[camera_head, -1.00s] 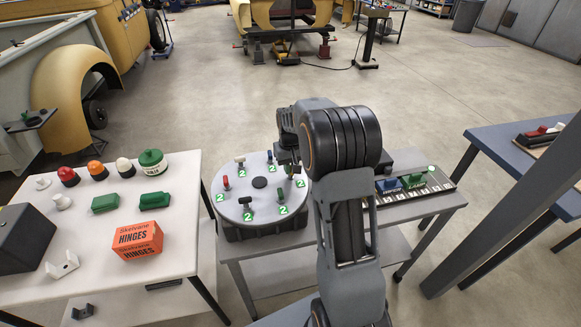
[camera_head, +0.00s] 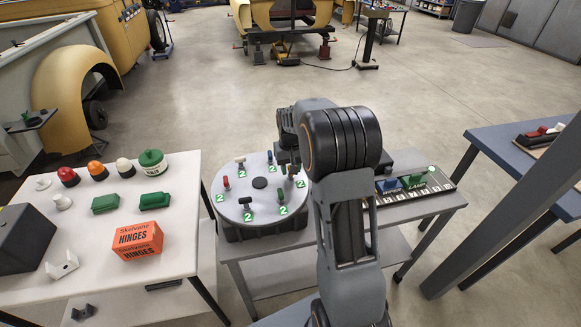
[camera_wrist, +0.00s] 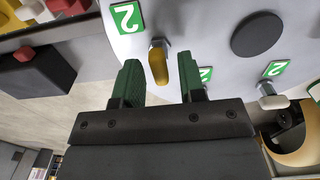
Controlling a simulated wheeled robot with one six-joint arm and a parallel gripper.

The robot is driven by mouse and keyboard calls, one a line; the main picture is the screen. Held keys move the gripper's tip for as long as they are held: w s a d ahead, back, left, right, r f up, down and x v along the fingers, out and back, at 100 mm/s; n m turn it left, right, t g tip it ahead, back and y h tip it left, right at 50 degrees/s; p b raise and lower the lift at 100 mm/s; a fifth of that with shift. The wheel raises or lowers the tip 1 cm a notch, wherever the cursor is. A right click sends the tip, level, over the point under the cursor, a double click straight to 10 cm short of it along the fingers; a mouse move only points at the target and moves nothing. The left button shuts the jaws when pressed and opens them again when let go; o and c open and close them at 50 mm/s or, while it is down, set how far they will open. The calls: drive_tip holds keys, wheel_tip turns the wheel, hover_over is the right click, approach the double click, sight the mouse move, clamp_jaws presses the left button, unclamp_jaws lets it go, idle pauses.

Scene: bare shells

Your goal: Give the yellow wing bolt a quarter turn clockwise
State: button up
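The yellow wing bolt (camera_wrist: 158,62) stands on the pale round plate (camera_wrist: 205,20) in the wrist view. Its wing points along the open space between my green-padded fingers. My gripper (camera_wrist: 161,78) is open, one finger on each side of the bolt, with a visible gap on both sides. I cannot tell how far the fingertips reach down beside it. In the head view my gripper (camera_head: 288,162) is over the right part of the round plate (camera_head: 252,182), and my arm hides much of that side, so the yellow bolt is not clear there.
Other wing bolts stand around the plate, including a red one (camera_head: 226,183), a black one (camera_head: 247,203) and a white one (camera_head: 240,161). Green labels marked 2 lie beside them. A white table at left holds an orange hinges box (camera_head: 138,240). A tray (camera_head: 425,190) lies at right.

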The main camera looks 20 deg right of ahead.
drive_tip(key=shift+o, duration=0.2)
wheel_tip(320, 180, up, 14)
idle(0.6)
drive_tip(key=shift+f, duration=0.1)
idle(0.3)
drive_tip(key=s+a+f+n+t, duration=0.1)
drive_tip(key=s+a, duration=0.4)
drive_tip(key=s, duration=0.6)
drive_tip(key=s+a+f+t, duration=0.3)
drive_tip(key=s+a, duration=0.2)
drive_tip(key=s, duration=0.6)
drive_tip(key=shift+n, duration=0.4)
drive_tip(key=shift+a+f, duration=0.1)
